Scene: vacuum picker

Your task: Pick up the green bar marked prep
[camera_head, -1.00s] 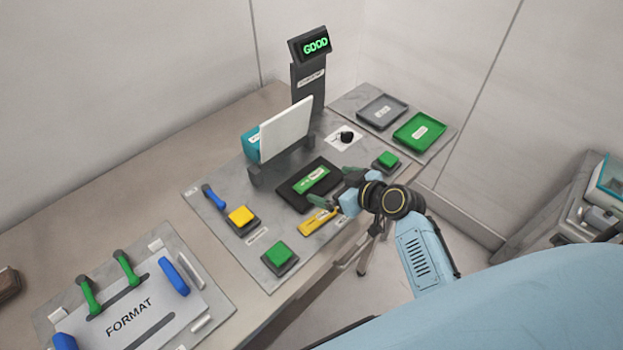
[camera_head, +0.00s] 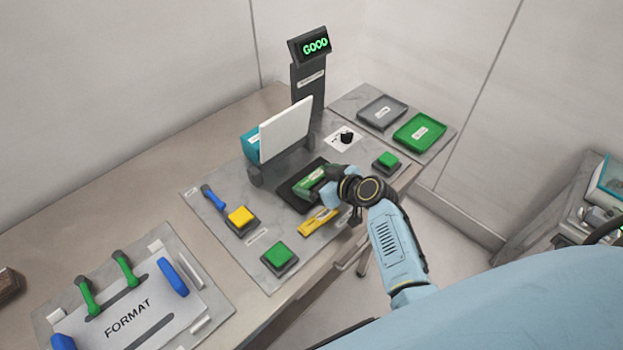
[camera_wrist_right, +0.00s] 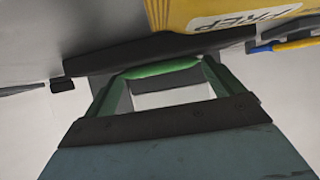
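A green bar with a pale label (camera_head: 312,183) is at the black tray (camera_head: 290,197) in the middle of the grey panel. My right gripper (camera_head: 328,184) is at the right end of this bar; its fingertips are hard to make out there. A yellow bar (camera_head: 318,221) lies in front of the tray; in the wrist view the yellow piece (camera_wrist_right: 225,12) reads PREP. My left gripper is not in view.
A white upright plate (camera_head: 287,130) stands behind the tray, beside a display (camera_head: 315,46) reading GOOD. Yellow (camera_head: 240,215) and green (camera_head: 279,254) buttons sit nearby. A grey tray (camera_head: 365,108) and a green tray (camera_head: 400,132) are at the back right. A FORMAT plate (camera_head: 165,315) lies front left.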

